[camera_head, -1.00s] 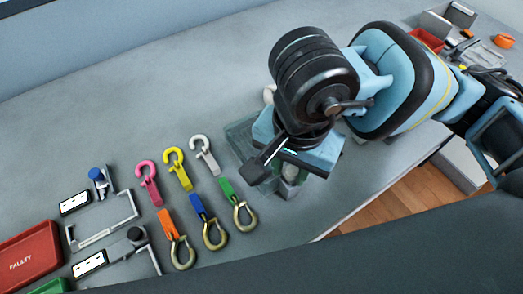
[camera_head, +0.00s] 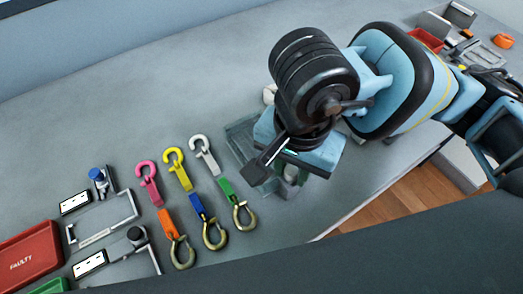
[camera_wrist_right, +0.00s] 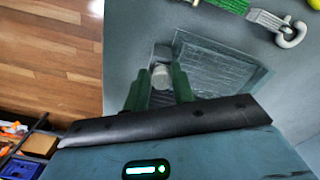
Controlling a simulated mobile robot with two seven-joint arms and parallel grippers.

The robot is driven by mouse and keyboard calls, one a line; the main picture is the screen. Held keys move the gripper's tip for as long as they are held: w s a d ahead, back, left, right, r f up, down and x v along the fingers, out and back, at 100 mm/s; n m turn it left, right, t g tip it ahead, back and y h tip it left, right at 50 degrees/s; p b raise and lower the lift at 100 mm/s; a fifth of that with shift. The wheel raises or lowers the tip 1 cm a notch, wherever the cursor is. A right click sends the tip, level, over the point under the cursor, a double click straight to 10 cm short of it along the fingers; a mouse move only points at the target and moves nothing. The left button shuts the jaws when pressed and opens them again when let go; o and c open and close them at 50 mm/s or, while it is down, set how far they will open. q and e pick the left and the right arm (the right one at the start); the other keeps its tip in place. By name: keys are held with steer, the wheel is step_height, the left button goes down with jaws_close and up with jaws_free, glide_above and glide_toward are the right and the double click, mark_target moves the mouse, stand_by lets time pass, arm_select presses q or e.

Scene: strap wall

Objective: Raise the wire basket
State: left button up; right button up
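The wire basket (camera_head: 240,135) is a low, grey-green, see-through tray on the table, partly hidden under my right arm in the head view. In the right wrist view its mesh (camera_wrist_right: 215,65) lies right of the fingers. My right gripper (camera_wrist_right: 161,82) points down, its two green fingers on either side of a pale, post-like grip (camera_wrist_right: 160,75) at the basket's edge. The fingers look shut on this grip, with no clear gap at its sides. I cannot tell whether the basket is off the table. My left gripper is in no view.
Several coloured straps with hooks (camera_head: 195,195) lie just left of the basket. A red tray marked FAULTY (camera_head: 25,258) and metal gauges (camera_head: 105,215) are at the far left. The table's front edge is close right of the gripper. The back of the table is clear.

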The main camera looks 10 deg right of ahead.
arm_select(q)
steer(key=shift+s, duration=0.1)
arm_select(e)
steer(key=shift+o, duration=0.4)
steer(key=shift+s+d+f, duration=0.1)
steer(key=shift+s+f, duration=0.05)
steer(key=shift+f, duration=0.05)
steer(key=shift+w+a+r+p, duration=0.15)
steer(key=shift+r+p, duration=0.05)
steer(key=shift+r, duration=0.25)
steer(key=shift+w+a+r+p, duration=0.1)
steer(key=shift+w+r+p, duration=0.1)
steer(key=shift+r, duration=0.25)
steer(key=shift+s+d+r+p, duration=0.1)
steer(key=shift+r+p, duration=0.85)
steer(key=shift+r, duration=1.35)
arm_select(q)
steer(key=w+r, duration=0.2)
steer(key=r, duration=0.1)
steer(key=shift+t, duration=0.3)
